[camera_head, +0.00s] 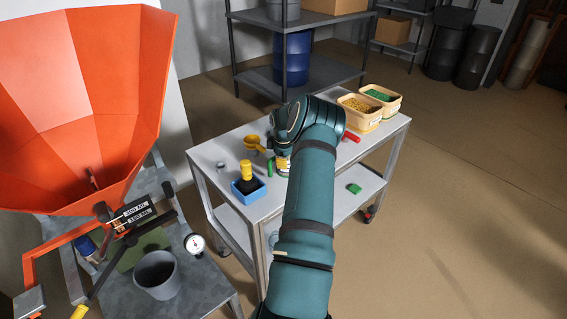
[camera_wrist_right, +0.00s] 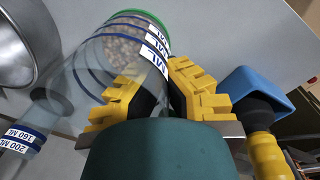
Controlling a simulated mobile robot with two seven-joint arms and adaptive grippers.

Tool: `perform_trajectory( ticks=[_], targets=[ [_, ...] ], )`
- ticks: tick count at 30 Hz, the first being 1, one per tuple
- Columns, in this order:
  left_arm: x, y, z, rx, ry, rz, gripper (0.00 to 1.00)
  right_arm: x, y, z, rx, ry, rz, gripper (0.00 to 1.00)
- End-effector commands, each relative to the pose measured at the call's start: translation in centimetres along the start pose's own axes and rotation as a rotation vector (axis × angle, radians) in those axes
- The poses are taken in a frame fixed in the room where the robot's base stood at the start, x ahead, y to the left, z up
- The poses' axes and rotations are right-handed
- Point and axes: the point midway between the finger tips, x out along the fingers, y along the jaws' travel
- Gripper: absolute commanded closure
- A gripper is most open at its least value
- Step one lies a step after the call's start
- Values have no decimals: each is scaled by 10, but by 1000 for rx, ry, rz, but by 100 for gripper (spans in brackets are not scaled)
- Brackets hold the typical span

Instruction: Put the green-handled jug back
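In the wrist view a clear jug (camera_wrist_right: 95,62) with blue bands, white ML labels and a green ring holds beige granules. In the head view a small green upright piece (camera_head: 270,168), probably its handle, shows beside my right gripper over the metal table (camera_head: 222,150). My right gripper (camera_head: 284,163) is at the jug; its yellow ridged fingers also show in the wrist view (camera_wrist_right: 166,92), with a gap between their dark tips. The left finger overlaps the jug. My palm hides whether anything is between the fingers. My left gripper is not in clear view.
Two bins (camera_head: 362,122) (camera_head: 382,108) and a red object (camera_head: 351,136) are farther right. An orange hopper (camera_head: 85,95) and grey bucket (camera_head: 157,285) stand left.

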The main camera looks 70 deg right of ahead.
Motion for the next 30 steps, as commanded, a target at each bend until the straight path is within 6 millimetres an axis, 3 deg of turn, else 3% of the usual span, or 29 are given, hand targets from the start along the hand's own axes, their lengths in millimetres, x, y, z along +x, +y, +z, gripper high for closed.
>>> perform_trajectory(
  ticks=[10,13,23,30],
  targets=[
    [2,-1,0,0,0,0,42,3,1,0,0,0,3,100],
    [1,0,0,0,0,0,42,2,0,0,0,0,2,66],
    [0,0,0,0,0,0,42,0,1,0,0,0,3,66],
    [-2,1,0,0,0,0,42,-30,2,0,0,0,7,66]
  ],
)
